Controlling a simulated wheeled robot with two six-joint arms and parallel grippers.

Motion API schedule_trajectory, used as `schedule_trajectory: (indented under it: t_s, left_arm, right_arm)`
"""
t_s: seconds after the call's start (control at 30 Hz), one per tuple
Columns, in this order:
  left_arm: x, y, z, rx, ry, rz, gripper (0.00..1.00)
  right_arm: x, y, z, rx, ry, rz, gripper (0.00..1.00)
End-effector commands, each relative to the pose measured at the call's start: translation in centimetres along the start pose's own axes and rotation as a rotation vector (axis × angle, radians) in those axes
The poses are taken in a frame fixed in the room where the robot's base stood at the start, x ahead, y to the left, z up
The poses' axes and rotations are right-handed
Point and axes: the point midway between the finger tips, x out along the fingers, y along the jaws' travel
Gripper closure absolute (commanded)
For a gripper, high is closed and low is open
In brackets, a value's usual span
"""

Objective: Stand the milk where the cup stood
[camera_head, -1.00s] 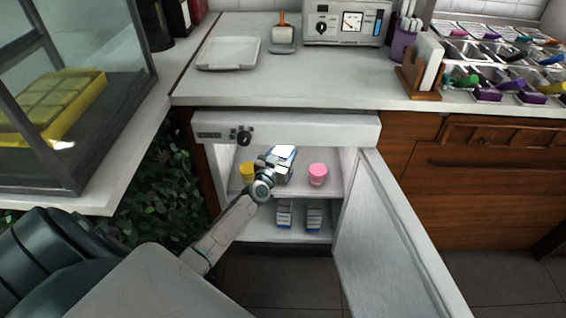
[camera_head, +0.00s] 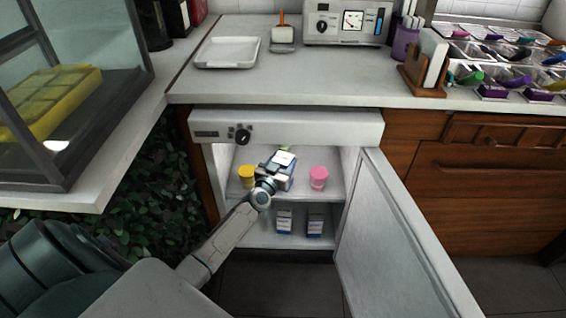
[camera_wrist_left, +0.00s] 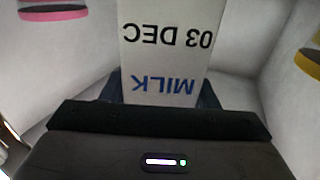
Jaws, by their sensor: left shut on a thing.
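The milk (camera_head: 284,160) is a white and blue carton above the upper shelf inside the open fridge. My left gripper (camera_head: 275,172) is shut on it from the front. In the left wrist view the milk (camera_wrist_left: 165,40) shows "03 DEC" and "MILK" upside down, between the dark fingers. Whether its base touches the shelf is hidden. A yellow cup (camera_head: 246,176) stands to its left and a pink cup (camera_head: 318,177) to its right, both apart from it. A bit of something green (camera_head: 286,148) shows behind the milk. My right gripper is not in view.
More cartons (camera_head: 315,222) stand on the lower shelf (camera_head: 265,241). The fridge door (camera_head: 385,235) hangs open to the right. The counter (camera_head: 300,88) above holds a white tray (camera_head: 228,52), and its front part is clear.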

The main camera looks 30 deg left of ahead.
Motion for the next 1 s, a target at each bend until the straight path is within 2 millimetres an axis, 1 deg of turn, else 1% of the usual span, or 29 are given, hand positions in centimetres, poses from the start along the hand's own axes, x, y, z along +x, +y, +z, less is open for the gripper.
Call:
schedule_trajectory:
  t_s: [0.43, 0.47, 0.53, 0.57, 0.93, 0.97, 1.0]
  left_arm:
    - [0.1, 0.0, 0.1, 0.001, 0.003, 0.0, 1.0]
    - [0.0, 0.0, 0.2, 0.001, 0.0, 0.0, 0.42]
    - [0.0, 0.0, 0.2, 0.001, 0.0, 0.0, 0.28]
    - [0.0, 0.0, 0.2, 0.001, 0.0, 0.0, 0.24]
    - [0.0, 0.0, 0.0, 0.0, 0.0, 0.0, 0.24]
    - [0.0, 0.0, -0.1, 0.0, 0.0, 0.0, 0.24]
    - [-0.1, 0.0, -0.1, -0.001, 0.0, 0.0, 0.24]
  right_arm:
    - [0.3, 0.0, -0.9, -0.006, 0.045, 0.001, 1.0]
    - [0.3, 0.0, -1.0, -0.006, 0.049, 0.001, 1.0]
    - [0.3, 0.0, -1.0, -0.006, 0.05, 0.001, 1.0]
    - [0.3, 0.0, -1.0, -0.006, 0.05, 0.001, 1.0]
    - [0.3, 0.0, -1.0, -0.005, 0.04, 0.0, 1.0]
    - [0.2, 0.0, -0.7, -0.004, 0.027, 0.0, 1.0]
    - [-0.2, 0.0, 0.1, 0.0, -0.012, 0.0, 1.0]
